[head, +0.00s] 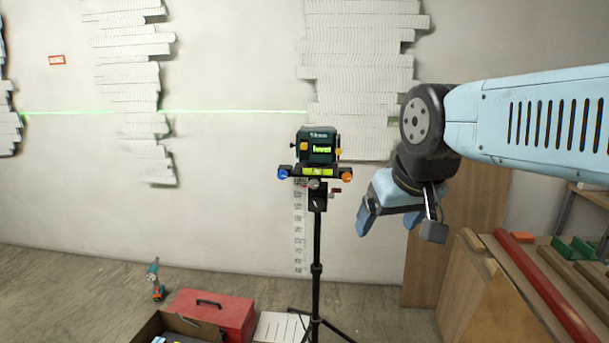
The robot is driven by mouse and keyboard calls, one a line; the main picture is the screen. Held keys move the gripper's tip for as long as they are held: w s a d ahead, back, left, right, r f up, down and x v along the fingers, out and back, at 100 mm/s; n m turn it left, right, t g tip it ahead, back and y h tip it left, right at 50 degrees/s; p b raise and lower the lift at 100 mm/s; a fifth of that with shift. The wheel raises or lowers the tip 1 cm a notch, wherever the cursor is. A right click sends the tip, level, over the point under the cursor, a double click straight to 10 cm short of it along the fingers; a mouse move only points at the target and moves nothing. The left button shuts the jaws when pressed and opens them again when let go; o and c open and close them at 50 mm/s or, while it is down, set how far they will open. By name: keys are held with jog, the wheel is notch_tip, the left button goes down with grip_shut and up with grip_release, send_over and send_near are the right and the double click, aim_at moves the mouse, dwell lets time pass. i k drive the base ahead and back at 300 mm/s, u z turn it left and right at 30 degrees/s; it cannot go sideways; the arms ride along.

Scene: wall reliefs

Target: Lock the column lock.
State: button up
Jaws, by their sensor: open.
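A dark green laser level (319,147) showing "level" on its screen stands on a black tripod (316,268). Under it is a head with a yellow-green bubble vial (317,171), a blue knob (284,174) and an orange knob (346,177). Just below, at the column top, are a grey knob (315,184), a small red lever (335,190) and a black clamp (318,203). Which of these is the column lock, and its state, I cannot tell. My gripper (388,222) is open and empty, pointing down, right of the column and apart from it.
A green laser line crosses the wall with its white layered reliefs (358,75). A ruler scale (299,240) is behind the tripod. A red toolbox (212,312), an open box and a drill (155,280) are on the floor. A wooden bench (470,290) stands at right.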

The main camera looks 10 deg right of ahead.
aim_at(331, 195)
jog(key=u, duration=0.05)
jog(key=k, duration=0.6)
jog(key=z, duration=0.65)
jog(key=i, duration=1.35)
jog(key=u, duration=0.6)
jog(key=i, duration=0.6)
